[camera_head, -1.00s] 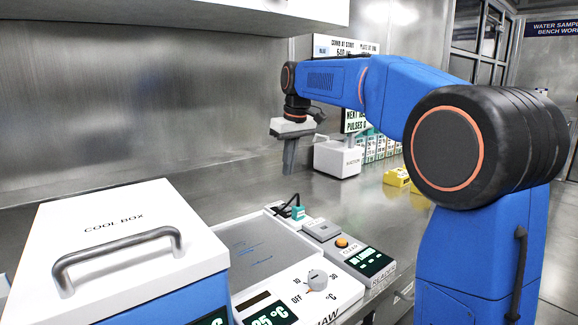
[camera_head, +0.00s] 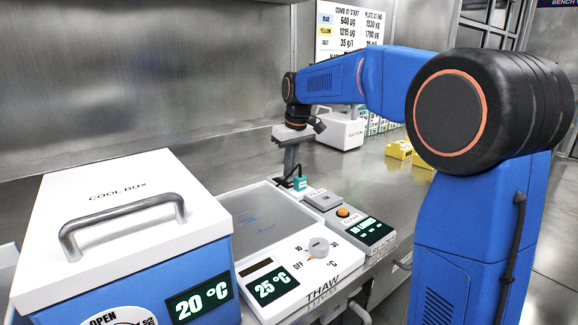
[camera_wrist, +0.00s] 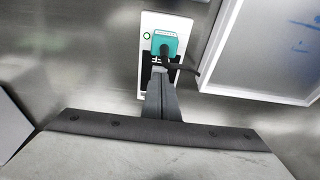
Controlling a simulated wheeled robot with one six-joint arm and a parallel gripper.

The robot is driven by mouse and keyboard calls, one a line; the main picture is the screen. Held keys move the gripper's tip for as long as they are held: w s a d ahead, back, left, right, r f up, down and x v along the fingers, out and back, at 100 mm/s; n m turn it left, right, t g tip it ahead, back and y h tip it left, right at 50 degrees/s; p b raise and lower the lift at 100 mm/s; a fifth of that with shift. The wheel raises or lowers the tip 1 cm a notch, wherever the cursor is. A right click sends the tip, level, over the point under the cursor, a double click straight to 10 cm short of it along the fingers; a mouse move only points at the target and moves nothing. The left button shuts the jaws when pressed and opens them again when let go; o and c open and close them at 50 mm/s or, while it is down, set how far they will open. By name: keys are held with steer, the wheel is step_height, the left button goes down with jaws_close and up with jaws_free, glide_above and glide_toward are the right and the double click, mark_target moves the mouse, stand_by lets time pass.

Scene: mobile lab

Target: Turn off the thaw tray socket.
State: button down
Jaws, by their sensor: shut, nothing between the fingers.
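The thaw tray (camera_head: 268,222) stands on the bench, with a dial (camera_head: 318,248) and a display reading 25 °C. Behind it, a teal plug (camera_head: 299,184) with a black cord is in the socket. In the wrist view, the white socket plate (camera_wrist: 150,22) holds the teal plug (camera_wrist: 164,42), a small green ring (camera_wrist: 147,36) and a dark lettered area partly hidden by my fingers. My gripper (camera_head: 287,180) is shut and empty, pointing down by the plug. In the wrist view, my fingertips (camera_wrist: 158,74) overlap the socket's dark area just below the plug; I cannot tell whether they touch.
A cool box (camera_head: 120,215) reading 20 °C stands left of the tray. A reader (camera_head: 365,232) with an orange button is on the right. A white device (camera_head: 341,131) and yellow blocks (camera_head: 399,150) stand farther back. The steel wall is behind the bench.

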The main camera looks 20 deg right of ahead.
steer(key=shift+s+d+f+t, duration=0.15)
steer(key=shift+s+f+t, duration=0.25)
steer(key=shift+t, duration=0.2)
steer(key=shift+w, duration=0.35)
steer(key=shift+w+a+r, duration=0.2)
steer(key=shift+w+a, duration=0.15)
steer(key=shift+w, duration=0.2)
steer(key=shift+s+r, duration=0.1)
steer(key=shift+r, duration=0.5)
steer(key=v, duration=0.4)
steer(key=s+d+v, duration=0.1)
steer(key=v, duration=0.3)
steer(key=s+v, duration=0.1)
steer(key=v, duration=0.3)
steer(key=shift+s+d+f, duration=0.1)
steer(key=shift+d+f, duration=0.05)
steer(key=shift+d, duration=0.05)
